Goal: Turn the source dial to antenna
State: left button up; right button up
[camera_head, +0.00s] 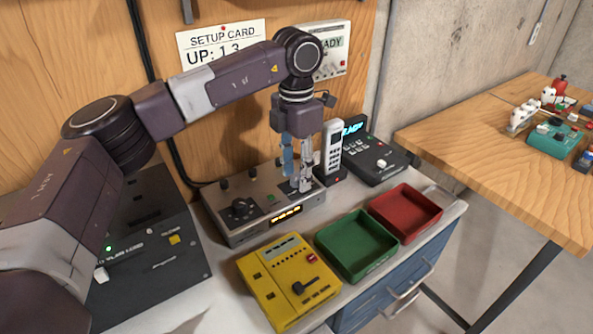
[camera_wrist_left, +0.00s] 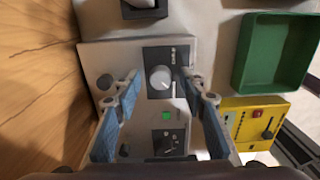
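A grey device (camera_head: 262,222) with dials lies on the bench top. It has a black dial (camera_head: 240,208) on its left part and a lit orange display. My left gripper (camera_head: 297,182) points down over the device's right part. In the left wrist view a pale round knob (camera_wrist_left: 160,78) on a dark panel sits between my open, spread fingertips. A gap shows on both sides of the knob. The black dial also shows lower in that view (camera_wrist_left: 168,141), beyond a green button (camera_wrist_left: 166,116). Dial labels are too small to read. My right gripper is out of view.
A yellow control box (camera_head: 275,290), a green tray (camera_head: 352,262) and a red tray (camera_head: 407,207) stand in front and to the right. A white handset (camera_head: 332,145) and a dark keypad unit (camera_head: 372,160) stand just right of the gripper. A wooden wall rises behind.

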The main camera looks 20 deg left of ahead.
aim_at(297, 177)
pick_arm(q)
notch_tip(297, 177, up, 8)
jog(key=shift+f, duration=0.25)
jog(key=shift+s+f, duration=0.1)
dwell(0.4)
